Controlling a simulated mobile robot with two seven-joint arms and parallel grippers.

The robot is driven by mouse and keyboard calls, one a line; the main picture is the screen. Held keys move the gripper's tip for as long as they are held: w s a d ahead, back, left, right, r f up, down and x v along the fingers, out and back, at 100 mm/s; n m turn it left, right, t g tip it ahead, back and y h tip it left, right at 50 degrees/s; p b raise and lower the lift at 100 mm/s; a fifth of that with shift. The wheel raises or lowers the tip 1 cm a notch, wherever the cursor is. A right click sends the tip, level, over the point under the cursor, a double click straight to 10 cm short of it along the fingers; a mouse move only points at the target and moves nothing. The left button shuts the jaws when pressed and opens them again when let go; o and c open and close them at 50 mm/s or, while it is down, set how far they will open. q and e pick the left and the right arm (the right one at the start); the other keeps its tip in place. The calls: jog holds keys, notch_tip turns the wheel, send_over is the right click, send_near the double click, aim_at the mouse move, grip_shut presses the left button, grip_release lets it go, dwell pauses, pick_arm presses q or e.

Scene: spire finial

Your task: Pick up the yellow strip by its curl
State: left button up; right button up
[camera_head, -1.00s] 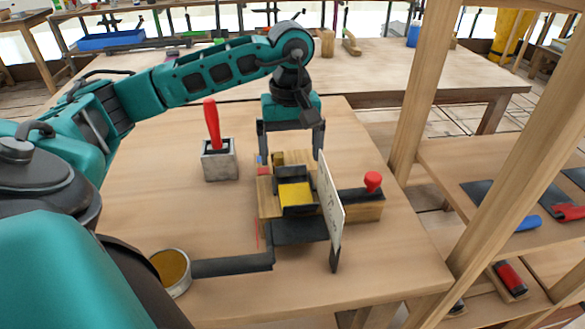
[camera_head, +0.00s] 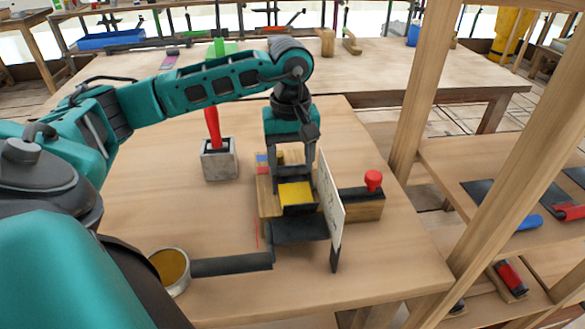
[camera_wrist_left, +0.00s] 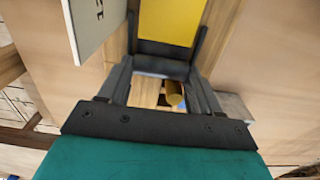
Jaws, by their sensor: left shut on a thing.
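The yellow strip (camera_head: 295,193) shows as a flat yellow face in a dark holder on the wooden block. My left gripper (camera_head: 294,182) reaches down from above, its two dark fingers at either side of the strip's upper end. It is shut on the strip. In the left wrist view the yellow strip (camera_wrist_left: 172,18) lies between the fingertips (camera_wrist_left: 166,42), with a dark bar across its near edge. I cannot make out the curl's shape at the grip. My right gripper is not in view.
A white lettered board (camera_head: 329,203) stands close right of the gripper. A red-knobbed tool (camera_head: 373,182) is on the block's right end. A grey box (camera_head: 219,162) holds a red-handled tool. A round tin (camera_head: 170,270) is at front left. The table's left middle is clear.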

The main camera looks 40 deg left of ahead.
pick_arm(q)
jog(key=c, duration=0.3)
